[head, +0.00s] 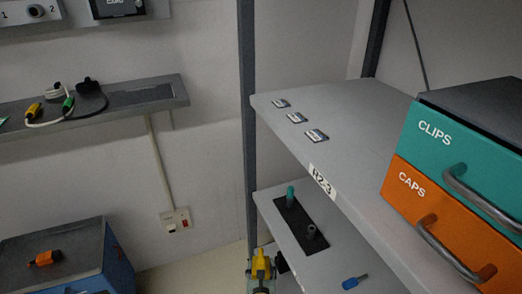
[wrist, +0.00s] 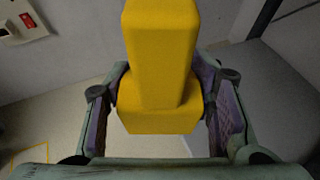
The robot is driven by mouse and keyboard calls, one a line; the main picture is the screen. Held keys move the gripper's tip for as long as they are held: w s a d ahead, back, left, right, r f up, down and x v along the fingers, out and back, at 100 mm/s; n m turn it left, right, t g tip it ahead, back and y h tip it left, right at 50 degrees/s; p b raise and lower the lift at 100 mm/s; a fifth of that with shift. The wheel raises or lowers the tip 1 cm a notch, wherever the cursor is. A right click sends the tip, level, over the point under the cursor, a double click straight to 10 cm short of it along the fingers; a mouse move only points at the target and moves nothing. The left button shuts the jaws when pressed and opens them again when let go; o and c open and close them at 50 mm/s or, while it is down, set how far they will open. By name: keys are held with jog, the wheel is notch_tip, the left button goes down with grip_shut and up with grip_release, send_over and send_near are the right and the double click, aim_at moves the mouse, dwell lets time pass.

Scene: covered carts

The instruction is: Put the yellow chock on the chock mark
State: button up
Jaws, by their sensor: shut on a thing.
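The yellow chock (wrist: 158,60) fills the upper middle of the wrist view, with its wider end toward my gripper (wrist: 162,100). My gripper is shut on it, one finger on each side. In the head view the yellow chock (head: 261,264) shows small at the bottom, beside the shelf post, with part of my gripper (head: 262,282) around it. In the wrist view a thin yellow outline (wrist: 24,156) lies on the floor at lower left, partly cut off by my gripper. It looks like the chock mark, but I cannot make out its whole shape.
A grey shelf unit (head: 345,150) with an upright post (head: 247,130) stands close right of the chock in the head view. Its lower shelf holds a dark mat, pegs and a blue item (head: 354,282). A blue cabinet (head: 118,262) stands at left. Bare floor shows between them.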

jog(key=s+f, duration=0.4)
jog(key=f, duration=0.1)
jog(key=shift+s+f, duration=0.2)
jog(key=shift+f, duration=0.1)
